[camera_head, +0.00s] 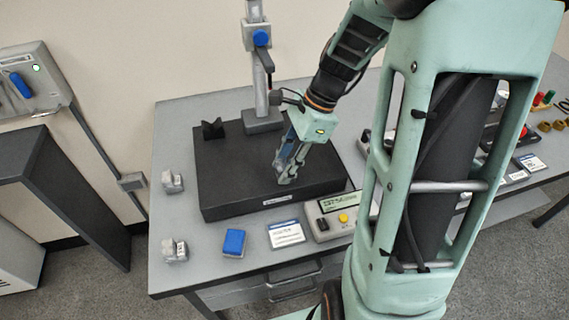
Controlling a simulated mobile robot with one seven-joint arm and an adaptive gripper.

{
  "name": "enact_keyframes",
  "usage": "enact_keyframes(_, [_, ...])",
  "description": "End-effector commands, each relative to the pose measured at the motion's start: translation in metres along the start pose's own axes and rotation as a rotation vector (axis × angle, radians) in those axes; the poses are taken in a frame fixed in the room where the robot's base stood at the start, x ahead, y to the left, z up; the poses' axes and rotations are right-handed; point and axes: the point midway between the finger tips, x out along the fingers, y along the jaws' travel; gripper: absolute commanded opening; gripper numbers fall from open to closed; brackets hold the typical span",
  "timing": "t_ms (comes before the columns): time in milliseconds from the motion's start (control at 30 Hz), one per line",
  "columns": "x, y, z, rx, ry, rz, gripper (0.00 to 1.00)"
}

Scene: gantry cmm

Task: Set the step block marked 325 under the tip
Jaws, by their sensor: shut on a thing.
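My gripper (288,178) points down low over the black surface plate (235,180), right of its middle. It is shut on a small grey piece between the fingertips, which looks like a step block; its number cannot be read and the fingers hide most of it. Two similar grey step blocks stand on the table left of the plate, one farther back (172,182) and one nearer the front (175,251); their marks are too small to read.
A black V-shaped block (212,128) sits at the plate's back left. In front are a blue box (234,242), a card (286,233) and a display unit (334,213) with a yellow button. My arm hides much of the table's right side.

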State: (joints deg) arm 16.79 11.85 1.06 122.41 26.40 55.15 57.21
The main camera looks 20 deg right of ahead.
Motion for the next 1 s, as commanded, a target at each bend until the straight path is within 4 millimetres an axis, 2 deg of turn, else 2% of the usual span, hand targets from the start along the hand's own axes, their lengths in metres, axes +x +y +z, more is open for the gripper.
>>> enact_keyframes(300, [0.0035,0.0,-0.0014,0.0,0.0,0.0,0.0])
enact_keyframes(333, [0.0035,0.0,-0.0014,0.0,0.0,0.0,0.29])
enact_keyframes(500, [0.0033,0.0,-0.0013,0.0,0.0,0.0,0.48])
enact_keyframes(700, [0.0033,0.0,-0.0013,0.0,0.0,0.0,0.49])
enact_keyframes(833, [0.0035,0.0001,-0.0014,0.0,0.0,0.0,0.62])
enact_keyframes(1000, [0.0035,0.0001,-0.0013,0.0,0.0,0.0,0.63])
